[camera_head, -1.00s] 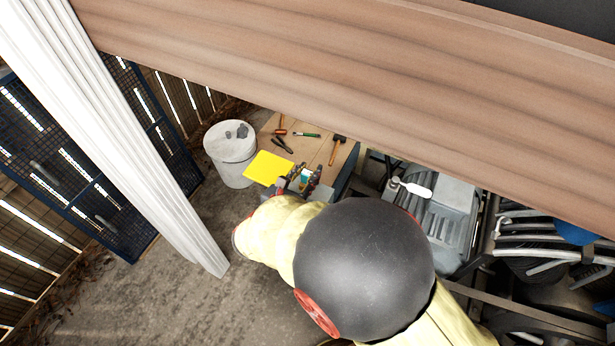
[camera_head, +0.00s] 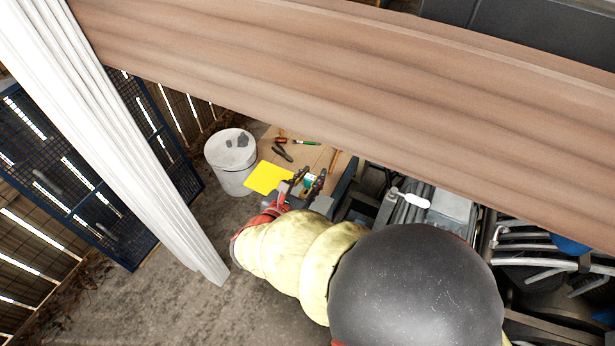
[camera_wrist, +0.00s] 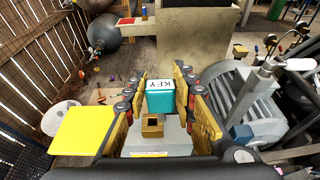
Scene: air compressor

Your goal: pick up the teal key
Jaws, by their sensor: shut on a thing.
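The teal key (camera_wrist: 160,102) is a small block with a white top face lettered "KEY". In the wrist view it sits between the two fingers of my gripper (camera_wrist: 159,88), which is shut on it. In the head view my gripper (camera_head: 304,187) is near the wooden board, with a bit of teal showing between its fingers. A small brass-coloured square piece with a dark opening (camera_wrist: 152,126) shows just below the key in the wrist view. I cannot tell whether the key touches it or any surface.
A yellow sheet (camera_head: 268,178) lies left of my gripper, near a white bucket (camera_head: 231,161). Tools lie on the wooden board (camera_head: 311,155). Compressor machinery (camera_head: 449,213) stands to the right. A brown beam (camera_head: 330,85) crosses the head view, and a white post (camera_head: 105,140) stands left.

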